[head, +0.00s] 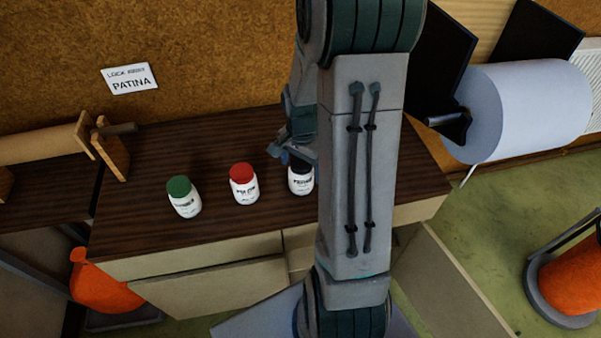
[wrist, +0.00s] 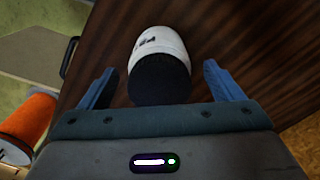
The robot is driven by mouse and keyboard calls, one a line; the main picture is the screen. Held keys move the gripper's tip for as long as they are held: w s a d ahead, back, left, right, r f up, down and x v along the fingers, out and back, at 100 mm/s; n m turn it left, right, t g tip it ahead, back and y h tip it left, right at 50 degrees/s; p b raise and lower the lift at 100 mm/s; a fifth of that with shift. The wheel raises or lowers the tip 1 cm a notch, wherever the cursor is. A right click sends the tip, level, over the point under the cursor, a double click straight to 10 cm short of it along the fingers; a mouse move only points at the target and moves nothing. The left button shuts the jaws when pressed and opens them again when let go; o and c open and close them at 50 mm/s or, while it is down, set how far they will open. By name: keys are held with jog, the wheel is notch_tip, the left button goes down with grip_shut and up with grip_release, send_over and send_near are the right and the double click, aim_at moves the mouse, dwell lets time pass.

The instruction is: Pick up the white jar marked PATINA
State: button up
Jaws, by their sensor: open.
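The white jar with a black lid (head: 301,182) stands upright on the dark wooden top; its small label seems to read PATINA, but I cannot be sure. My arm hides its right edge in the head view. In the wrist view this jar (wrist: 160,48) lies between the two blue fingers of my open gripper (wrist: 158,75), its black lid nearest the palm. A gap shows on each side, so the fingers do not grip it. In the head view my gripper (head: 290,153) is just above and behind the jar, partly hidden by my arm.
A red-lidded white jar (head: 243,184) and a green-lidded one (head: 183,197) stand to the left on the wooden top (head: 140,220). A PATINA card (head: 130,79) is on the wall behind. A wooden bracket (head: 108,148) stands at left, a large white roll (head: 525,110) at right.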

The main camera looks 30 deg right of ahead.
jog(key=shift+f, duration=0.55)
jog(key=c, duration=1.3)
jog(key=shift+r, duration=0.15)
